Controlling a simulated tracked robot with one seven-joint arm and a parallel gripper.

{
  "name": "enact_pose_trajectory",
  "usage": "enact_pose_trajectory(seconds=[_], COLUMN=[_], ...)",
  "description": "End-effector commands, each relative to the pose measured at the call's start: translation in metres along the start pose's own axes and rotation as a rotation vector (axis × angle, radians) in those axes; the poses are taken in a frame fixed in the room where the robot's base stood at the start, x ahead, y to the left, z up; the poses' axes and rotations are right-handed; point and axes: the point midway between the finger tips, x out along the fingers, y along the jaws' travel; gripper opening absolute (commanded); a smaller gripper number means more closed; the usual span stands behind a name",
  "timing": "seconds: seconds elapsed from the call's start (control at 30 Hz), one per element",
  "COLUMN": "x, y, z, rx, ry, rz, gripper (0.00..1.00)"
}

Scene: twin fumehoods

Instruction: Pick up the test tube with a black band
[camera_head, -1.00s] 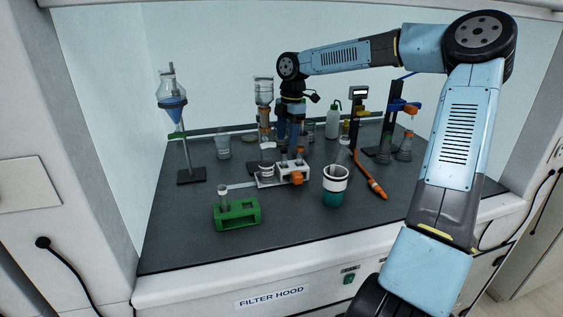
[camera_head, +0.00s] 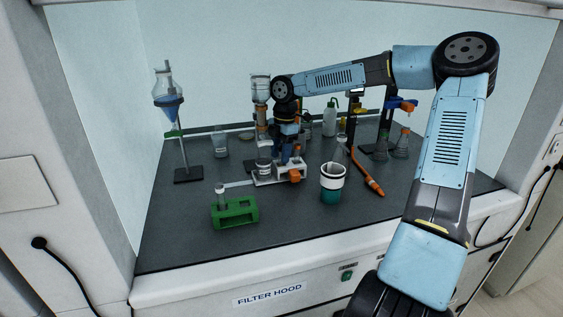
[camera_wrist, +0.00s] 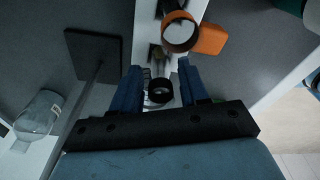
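In the wrist view the test tube with a black band (camera_wrist: 160,94) is seen from above as a dark ring. It stands between the two blue fingers of my gripper (camera_wrist: 163,80). The fingers look open, with a small gap on the right side of the ring. In the head view my gripper (camera_head: 284,152) points down over the white rack (camera_head: 265,181), and the black-banded tube is hidden there. A tube with an orange band (camera_wrist: 180,32) stands just beyond the fingers in the wrist view.
An orange block (camera_wrist: 210,40) sits at the rack's side. A green rack (camera_head: 236,215) with a tube stands front left. The front of the counter is clear.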

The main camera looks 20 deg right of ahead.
Motion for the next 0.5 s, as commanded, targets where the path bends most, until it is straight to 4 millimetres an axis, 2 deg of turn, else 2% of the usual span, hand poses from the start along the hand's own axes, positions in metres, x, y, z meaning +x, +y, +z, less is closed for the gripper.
enact_pose_trajectory(seconds=[0.07,0.43,0.5], x=[-0.0001,-0.0003,-0.0003], y=[0.0,-0.0001,-0.0001], z=[0.0001,0.0002,0.0003], rx=[0.0,0.0,0.0], ry=[0.0,0.0,0.0], rz=[0.0,0.0,0.0], gripper=[0.36,0.01,0.0])
